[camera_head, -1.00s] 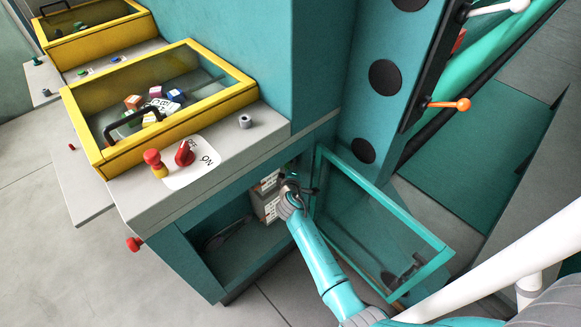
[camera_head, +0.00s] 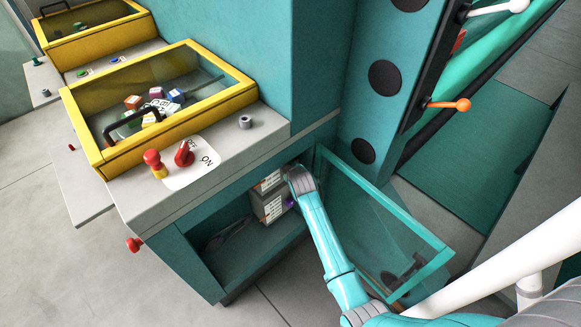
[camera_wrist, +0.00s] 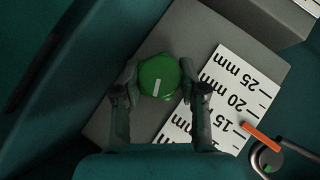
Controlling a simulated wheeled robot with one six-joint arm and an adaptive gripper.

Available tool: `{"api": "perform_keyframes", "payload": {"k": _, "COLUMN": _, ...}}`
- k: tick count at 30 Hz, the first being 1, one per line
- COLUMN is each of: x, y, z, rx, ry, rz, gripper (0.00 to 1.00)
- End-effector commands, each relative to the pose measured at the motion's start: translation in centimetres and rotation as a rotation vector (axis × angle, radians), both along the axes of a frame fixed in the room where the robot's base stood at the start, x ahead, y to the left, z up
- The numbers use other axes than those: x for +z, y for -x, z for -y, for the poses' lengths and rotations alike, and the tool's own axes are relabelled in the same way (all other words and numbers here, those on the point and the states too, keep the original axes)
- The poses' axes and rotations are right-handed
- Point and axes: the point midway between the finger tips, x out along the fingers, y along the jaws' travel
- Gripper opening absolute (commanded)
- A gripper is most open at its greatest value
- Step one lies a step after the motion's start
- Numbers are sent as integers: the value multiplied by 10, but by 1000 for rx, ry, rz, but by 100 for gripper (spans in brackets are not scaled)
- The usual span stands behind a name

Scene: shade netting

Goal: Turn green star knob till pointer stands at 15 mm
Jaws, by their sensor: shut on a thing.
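The green star knob (camera_wrist: 157,72) with a white line on its top sits on a grey block in the wrist view. My gripper (camera_wrist: 163,88) has one finger on each side of the knob and is shut on it. To the right is a white scale plate (camera_wrist: 232,72) with 15, 20 and 25 mm labels; its lower part is partly hidden by my right finger. The orange pointer (camera_wrist: 262,138) lies across the scale's edge, its tip close to the 15 mm label; the exact reading is hard to tell. In the head view my arm hides the knob.
An open cabinet door with a teal frame (camera_head: 405,216) stands right of my arm. The cabinet opening is tight around my wrist. Above it is a counter with a red ON switch (camera_head: 184,153) and a yellow-framed glass box (camera_head: 103,158).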

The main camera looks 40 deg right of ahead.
Motion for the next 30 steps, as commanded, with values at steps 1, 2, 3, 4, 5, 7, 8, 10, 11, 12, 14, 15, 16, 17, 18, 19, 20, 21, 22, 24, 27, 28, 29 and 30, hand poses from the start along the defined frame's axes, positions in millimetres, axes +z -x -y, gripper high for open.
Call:
{"api": "perform_keyframes", "payload": {"k": 1, "x": 1, "y": 0, "z": 1, "rx": -2, "ry": -29, "rz": 0, "gripper": 7}}
{"api": "perform_keyframes", "payload": {"k": 2, "x": 1, "y": 0, "z": 1, "rx": -2, "ry": -47, "rz": -1, "gripper": 7}}
{"api": "perform_keyframes", "payload": {"k": 3, "x": 1, "y": 0, "z": 1, "rx": -2, "ry": -69, "rz": -1, "gripper": 7}}
{"api": "perform_keyframes", "payload": {"k": 4, "x": 1, "y": 0, "z": 1, "rx": -1, "ry": -86, "rz": -2, "gripper": 7}}
{"api": "perform_keyframes", "payload": {"k": 5, "x": 1, "y": 0, "z": 1, "rx": -1, "ry": -100, "rz": -3, "gripper": 7}}
{"api": "perform_keyframes", "payload": {"k": 7, "x": 1, "y": 0, "z": 1, "rx": -1, "ry": -130, "rz": -4, "gripper": 7}}
{"api": "perform_keyframes", "payload": {"k": 8, "x": 1, "y": 0, "z": 1, "rx": -1, "ry": -142, "rz": -5, "gripper": 7}}
{"api": "perform_keyframes", "payload": {"k": 10, "x": 1, "y": 0, "z": 1, "rx": -1, "ry": -164, "rz": -5, "gripper": 7}}
{"api": "perform_keyframes", "payload": {"k": 11, "x": 1, "y": 0, "z": 1, "rx": -1, "ry": -171, "rz": -5, "gripper": 7}}
{"api": "perform_keyframes", "payload": {"k": 12, "x": 0, "y": 0, "z": 1, "rx": -1, "ry": -179, "rz": -7, "gripper": 7}}
{"api": "perform_keyframes", "payload": {"k": 14, "x": 0, "y": 0, "z": 1, "rx": -1, "ry": -190, "rz": -7, "gripper": 7}}
{"api": "perform_keyframes", "payload": {"k": 15, "x": 0, "y": 0, "z": 1, "rx": -1, "ry": -195, "rz": -8, "gripper": 7}}
{"api": "perform_keyframes", "payload": {"k": 16, "x": 0, "y": 0, "z": 1, "rx": -1, "ry": -197, "rz": -7, "gripper": 7}}
{"api": "perform_keyframes", "payload": {"k": 17, "x": 0, "y": 0, "z": 1, "rx": -1, "ry": -199, "rz": -8, "gripper": 7}}
{"api": "perform_keyframes", "payload": {"k": 18, "x": 0, "y": 0, "z": 1, "rx": -1, "ry": -201, "rz": -8, "gripper": 7}}
{"api": "perform_keyframes", "payload": {"k": 19, "x": 0, "y": 0, "z": 1, "rx": 0, "ry": -201, "rz": -8, "gripper": 7}}
{"api": "perform_keyframes", "payload": {"k": 20, "x": 0, "y": 0, "z": 1, "rx": -1, "ry": -202, "rz": -8, "gripper": 7}}
{"api": "perform_keyframes", "payload": {"k": 21, "x": 0, "y": 0, "z": 1, "rx": -1, "ry": -202, "rz": -8, "gripper": 7}}
{"api": "perform_keyframes", "payload": {"k": 22, "x": 0, "y": 0, "z": 1, "rx": -1, "ry": -202, "rz": -9, "gripper": 7}}
{"api": "perform_keyframes", "payload": {"k": 24, "x": 0, "y": 0, "z": 1, "rx": -1, "ry": -201, "rz": -9, "gripper": 7}}
{"api": "perform_keyframes", "payload": {"k": 27, "x": 0, "y": 0, "z": 1, "rx": -1, "ry": -201, "rz": -9, "gripper": 7}}
{"api": "perform_keyframes", "payload": {"k": 28, "x": 0, "y": 0, "z": 1, "rx": -1, "ry": -201, "rz": -9, "gripper": 7}}
{"api": "perform_keyframes", "payload": {"k": 29, "x": 0, "y": 0, "z": 1, "rx": -1, "ry": -201, "rz": -9, "gripper": 49}}
{"api": "perform_keyframes", "payload": {"k": 30, "x": 0, "y": 0, "z": 1, "rx": -1, "ry": -201, "rz": -9, "gripper": 59}}
